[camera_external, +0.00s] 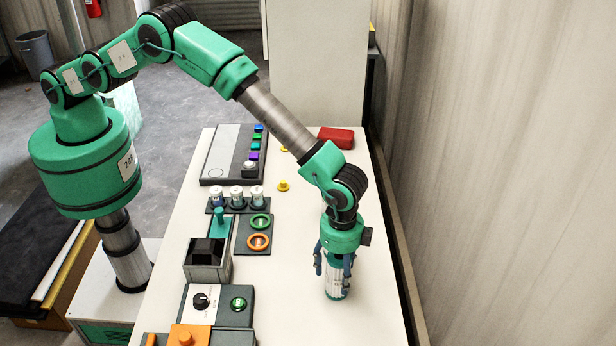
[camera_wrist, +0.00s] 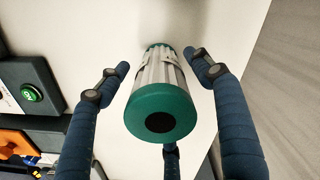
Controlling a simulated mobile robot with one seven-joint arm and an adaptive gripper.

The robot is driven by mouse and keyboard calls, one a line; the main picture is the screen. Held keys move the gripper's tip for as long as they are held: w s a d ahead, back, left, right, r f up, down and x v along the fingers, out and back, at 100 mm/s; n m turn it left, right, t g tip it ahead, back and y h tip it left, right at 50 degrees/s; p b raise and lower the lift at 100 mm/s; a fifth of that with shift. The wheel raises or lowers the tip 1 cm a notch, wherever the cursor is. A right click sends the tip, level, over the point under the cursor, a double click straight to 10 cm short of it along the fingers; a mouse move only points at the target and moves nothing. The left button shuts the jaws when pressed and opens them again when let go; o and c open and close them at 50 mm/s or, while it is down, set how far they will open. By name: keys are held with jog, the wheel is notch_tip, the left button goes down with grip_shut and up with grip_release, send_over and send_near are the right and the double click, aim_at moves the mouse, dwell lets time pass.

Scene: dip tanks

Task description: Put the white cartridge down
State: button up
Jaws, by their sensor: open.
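The white cartridge (camera_external: 336,287) has a ribbed pale body and green ends, and appears to stand upright on the bench top at the right. In the wrist view the cartridge (camera_wrist: 160,108) shows its green end with a black centre toward the camera. My gripper (camera_external: 335,265) is above and around its upper part, pointing down. In the wrist view my gripper (camera_wrist: 166,80) is open, with blue fingers spread on either side of the cartridge and a third finger below it in the picture. Gaps show between the left and right fingers and the cartridge. The upper part is partly hidden in the external view.
On the bench (camera_external: 300,245) stand a rack of small white-capped jars (camera_external: 237,196), green and orange rings (camera_external: 259,231), a dark open box (camera_external: 208,260), a control box (camera_external: 218,303) and a red block (camera_external: 336,138). A wall stands right. Bare bench surrounds the cartridge.

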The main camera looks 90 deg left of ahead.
jog(key=shift+r, duration=0.1)
notch_tip(320, 180, up, 12)
jog(key=shift+r+b, duration=0.1)
jog(key=shift+b, duration=0.2)
dwell(0.5)
dwell(0.5)
